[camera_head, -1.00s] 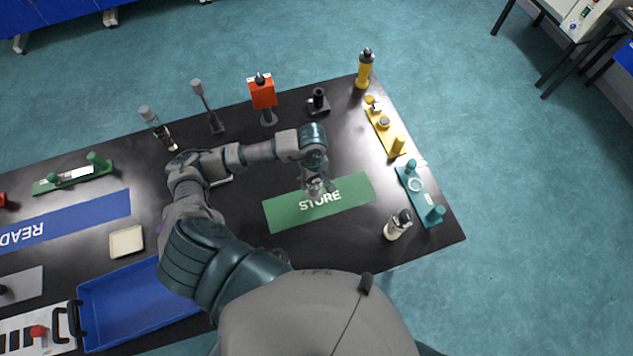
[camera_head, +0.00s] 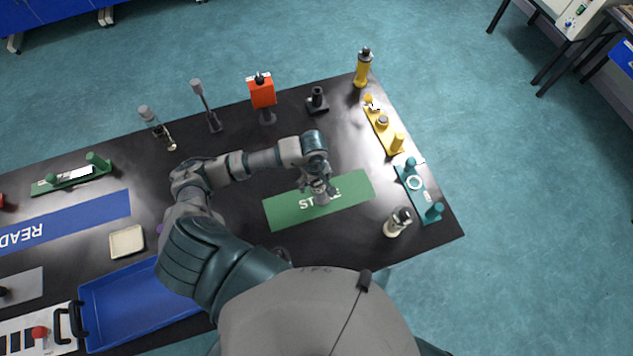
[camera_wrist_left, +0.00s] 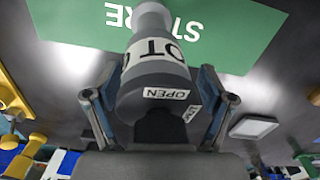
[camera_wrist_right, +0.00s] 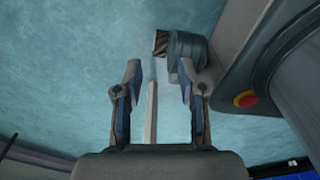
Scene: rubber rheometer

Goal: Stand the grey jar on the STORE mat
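The grey jar (camera_wrist_left: 152,72) fills the middle of the left wrist view. It has a white label band, and a tag reading OPEN is on its near end. My left gripper (camera_wrist_left: 160,105) has a finger on each side of the jar and is shut on it. In the head view my left gripper (camera_head: 318,187) is over the green STORE mat (camera_head: 285,212), with the jar (camera_head: 322,198) below it hiding some letters. I cannot tell whether the jar's base touches the mat. My right gripper (camera_wrist_right: 152,100) is open and empty above the floor.
A red-orange device (camera_head: 262,92) stands behind. A blue tray (camera_head: 140,300) lies at left. The mat's right part is bare.

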